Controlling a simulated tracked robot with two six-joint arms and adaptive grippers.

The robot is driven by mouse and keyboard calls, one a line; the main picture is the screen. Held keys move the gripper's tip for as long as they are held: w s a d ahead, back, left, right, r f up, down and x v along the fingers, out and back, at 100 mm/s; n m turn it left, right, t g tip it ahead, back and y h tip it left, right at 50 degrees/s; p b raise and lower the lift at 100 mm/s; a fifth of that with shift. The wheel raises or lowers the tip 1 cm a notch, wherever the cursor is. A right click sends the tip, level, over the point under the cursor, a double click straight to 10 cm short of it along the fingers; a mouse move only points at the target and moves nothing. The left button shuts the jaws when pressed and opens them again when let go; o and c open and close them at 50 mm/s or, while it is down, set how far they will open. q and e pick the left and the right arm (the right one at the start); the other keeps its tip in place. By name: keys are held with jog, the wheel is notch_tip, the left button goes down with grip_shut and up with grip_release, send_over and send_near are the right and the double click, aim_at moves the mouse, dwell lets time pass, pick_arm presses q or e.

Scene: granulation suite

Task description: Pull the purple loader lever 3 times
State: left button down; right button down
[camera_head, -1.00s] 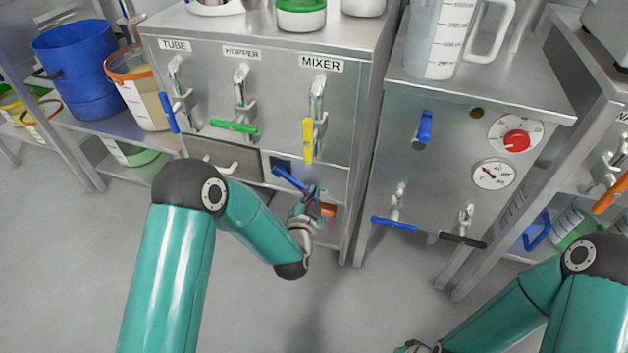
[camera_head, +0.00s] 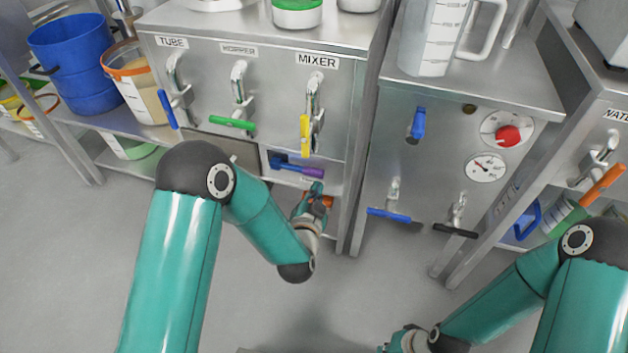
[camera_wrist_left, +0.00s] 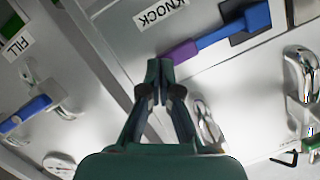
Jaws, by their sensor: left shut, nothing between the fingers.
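The purple-ended lever (camera_head: 312,171) has a blue bar. It sits in a recess low on the cabinet under the MIXER tap and lies nearly level. In the left wrist view the purple end (camera_wrist_left: 179,53) is beside the KNOCK label. My left gripper (camera_head: 317,187) is just below the purple end; the arm hides part of the cabinet there. In the left wrist view the left gripper (camera_wrist_left: 159,66) is shut and empty, its tips close to the purple end; I cannot tell whether they touch.
A yellow tap handle (camera_head: 305,136) hangs above the lever and a green handle (camera_head: 232,122) is to its left. An orange part (camera_head: 322,200) is partly hidden behind my left gripper. A second cabinet with a blue handle (camera_head: 389,215) stands to the right. The floor in front is clear.

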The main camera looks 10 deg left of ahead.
pick_arm(q)
jog(key=p+v, duration=0.1)
jog(key=v, duration=0.5)
jog(key=shift+s+r, duration=0.25)
jog(key=shift+s, duration=0.05)
jog(key=shift+d, duration=0.1)
